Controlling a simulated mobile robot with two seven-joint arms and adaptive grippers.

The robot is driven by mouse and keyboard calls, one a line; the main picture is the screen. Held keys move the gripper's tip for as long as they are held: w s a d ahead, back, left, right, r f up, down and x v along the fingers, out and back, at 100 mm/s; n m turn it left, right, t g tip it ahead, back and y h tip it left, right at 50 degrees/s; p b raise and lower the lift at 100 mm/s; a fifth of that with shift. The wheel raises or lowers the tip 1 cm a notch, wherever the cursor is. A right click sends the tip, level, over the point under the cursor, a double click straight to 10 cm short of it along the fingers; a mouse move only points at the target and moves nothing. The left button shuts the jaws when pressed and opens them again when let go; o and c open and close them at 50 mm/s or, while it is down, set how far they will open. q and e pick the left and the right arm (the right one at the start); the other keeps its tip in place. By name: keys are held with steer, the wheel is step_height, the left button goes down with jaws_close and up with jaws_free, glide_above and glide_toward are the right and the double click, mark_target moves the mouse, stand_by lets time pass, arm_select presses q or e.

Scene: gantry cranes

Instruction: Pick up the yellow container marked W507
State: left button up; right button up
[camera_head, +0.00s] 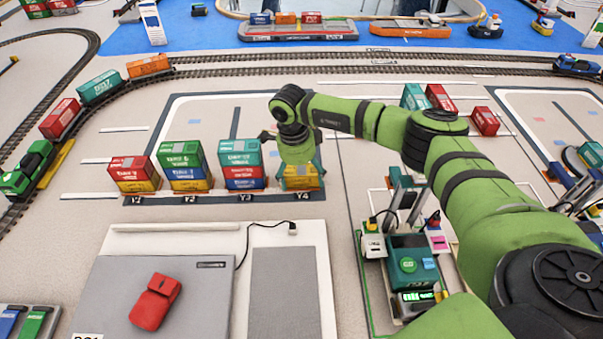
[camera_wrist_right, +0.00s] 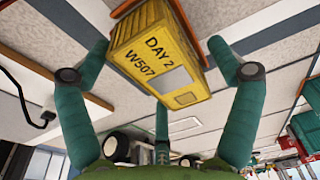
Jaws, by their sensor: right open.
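The yellow container (camera_head: 300,183) sits at the spot marked Y4, partly hidden behind my right gripper in the head view. In the right wrist view the yellow container (camera_wrist_right: 155,60) shows "DAY 2" and "W507" on its face. My right gripper (camera_head: 296,158) is directly over it, coming from the right. In the wrist view the open fingers of my right gripper (camera_wrist_right: 162,62) stand on both sides of the container. Gaps show beside its lower part; contact near the fingertips cannot be told. My left gripper is not in view.
Stacked containers stand close to the left at Y3 (camera_head: 241,165), Y2 (camera_head: 184,166) and Y1 (camera_head: 134,172). A grey pad with a red car (camera_head: 156,300) lies in front. A teal control device (camera_head: 411,262) stands at the front right. Rail track (camera_head: 380,71) runs behind.

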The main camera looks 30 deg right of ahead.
steer(key=c, duration=1.3)
steer(key=shift+r, duration=0.15)
